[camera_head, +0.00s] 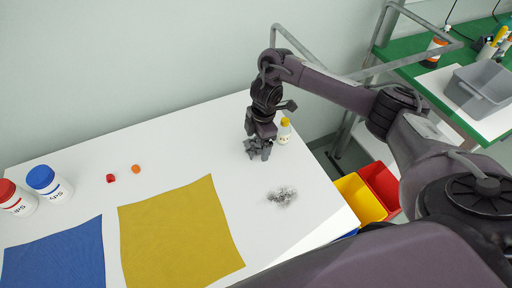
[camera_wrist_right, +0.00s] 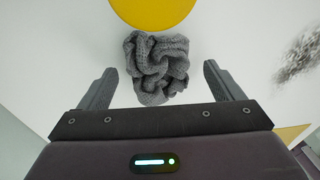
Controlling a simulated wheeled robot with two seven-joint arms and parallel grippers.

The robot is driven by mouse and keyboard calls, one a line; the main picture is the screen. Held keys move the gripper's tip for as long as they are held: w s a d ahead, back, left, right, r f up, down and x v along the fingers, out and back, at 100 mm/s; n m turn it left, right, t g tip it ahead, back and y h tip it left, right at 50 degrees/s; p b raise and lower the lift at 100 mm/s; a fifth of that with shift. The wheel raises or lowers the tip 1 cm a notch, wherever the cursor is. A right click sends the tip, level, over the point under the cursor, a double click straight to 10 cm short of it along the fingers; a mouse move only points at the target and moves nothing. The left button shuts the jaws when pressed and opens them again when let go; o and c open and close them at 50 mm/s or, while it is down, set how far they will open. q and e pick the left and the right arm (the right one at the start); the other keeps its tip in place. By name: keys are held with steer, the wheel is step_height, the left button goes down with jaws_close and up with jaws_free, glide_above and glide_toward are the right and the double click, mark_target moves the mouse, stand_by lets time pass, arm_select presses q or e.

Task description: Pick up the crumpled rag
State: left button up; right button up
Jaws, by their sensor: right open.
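The crumpled rag (camera_wrist_right: 157,67) is grey, knitted and bunched up on the white table (camera_head: 225,135). In the right wrist view it lies between and just beyond the fingertips of my right gripper (camera_wrist_right: 158,80), with a gap on each side. In the head view my right gripper (camera_head: 260,142) points down over the rag (camera_head: 256,154) near the table's back right part and partly hides it. The right gripper is open and empty. My left gripper is in neither view.
A bottle with a yellow cap (camera_head: 285,131) stands close beside the rag. A dark smudge (camera_head: 282,197) marks the table. A yellow cloth (camera_head: 180,235), a blue cloth (camera_head: 55,258), two lidded tubs and two small pieces lie left. Yellow and red bins (camera_head: 380,187) stand right.

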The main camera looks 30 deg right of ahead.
steer(key=shift+f, duration=0.35)
steer(key=shift+r, duration=0.1)
steer(key=shift+c, duration=0.5)
steer(key=c, duration=1)
